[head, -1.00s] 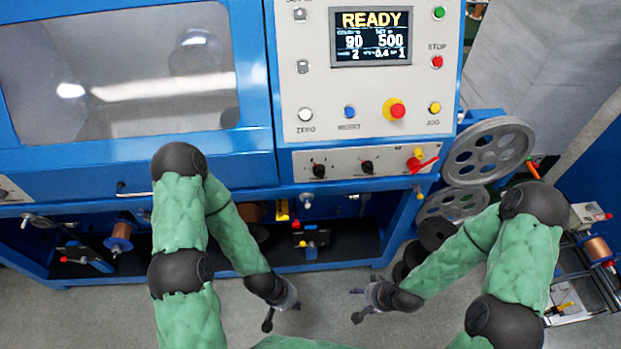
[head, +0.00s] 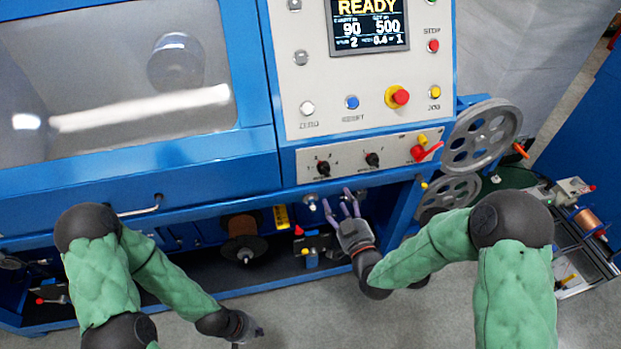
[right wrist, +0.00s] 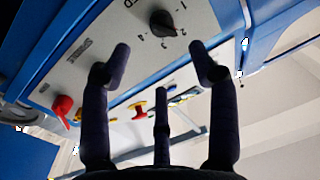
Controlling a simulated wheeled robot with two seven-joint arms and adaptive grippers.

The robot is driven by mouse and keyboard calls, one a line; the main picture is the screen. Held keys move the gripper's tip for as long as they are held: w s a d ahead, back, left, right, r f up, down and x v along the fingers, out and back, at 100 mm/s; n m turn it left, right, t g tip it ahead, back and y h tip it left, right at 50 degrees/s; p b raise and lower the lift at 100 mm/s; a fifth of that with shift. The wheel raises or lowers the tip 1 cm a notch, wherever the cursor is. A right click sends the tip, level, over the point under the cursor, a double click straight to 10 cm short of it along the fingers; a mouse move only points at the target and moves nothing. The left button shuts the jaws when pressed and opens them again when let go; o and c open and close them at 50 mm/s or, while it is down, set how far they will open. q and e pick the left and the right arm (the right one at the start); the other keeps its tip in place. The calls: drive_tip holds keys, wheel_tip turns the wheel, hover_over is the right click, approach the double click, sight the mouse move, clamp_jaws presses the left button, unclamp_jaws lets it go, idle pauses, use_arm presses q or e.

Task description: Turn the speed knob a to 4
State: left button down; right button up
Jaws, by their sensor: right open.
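A narrow grey control strip holds two black knobs: a left knob (head: 323,168) with small digits around it, and a right knob (head: 372,159). I cannot read which one is labelled a. My right gripper (head: 339,203) is open and empty, its fingers pointing up just below the strip, apart from both knobs. The right wrist view shows a black knob (right wrist: 163,22) with digits around it, beyond the spread fingers (right wrist: 163,62); its pointer setting is unclear. My left gripper (head: 245,332) hangs low over the floor, away from the strip; its jaws are too small to judge.
A red lever switch (head: 425,151) is right of the knobs. A red-yellow stop button (head: 399,96), a blue button (head: 351,102) and the READY screen (head: 368,25) are above. A blue rail runs below the strip. A grey pulley (head: 482,139) stands to the right.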

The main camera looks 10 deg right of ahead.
sight(326, 174)
drive_tip(key=w, duration=0.3)
drive_tip(key=w+b, duration=0.1)
drive_tip(key=w, duration=0.3)
drive_tip(key=w+a, duration=0.1)
drive_tip(key=w, duration=0.2)
drive_tip(key=shift+w+r+b, duration=0.15)
drive_tip(key=shift+w+b, duration=0.2)
drive_tip(key=c, duration=1.1)
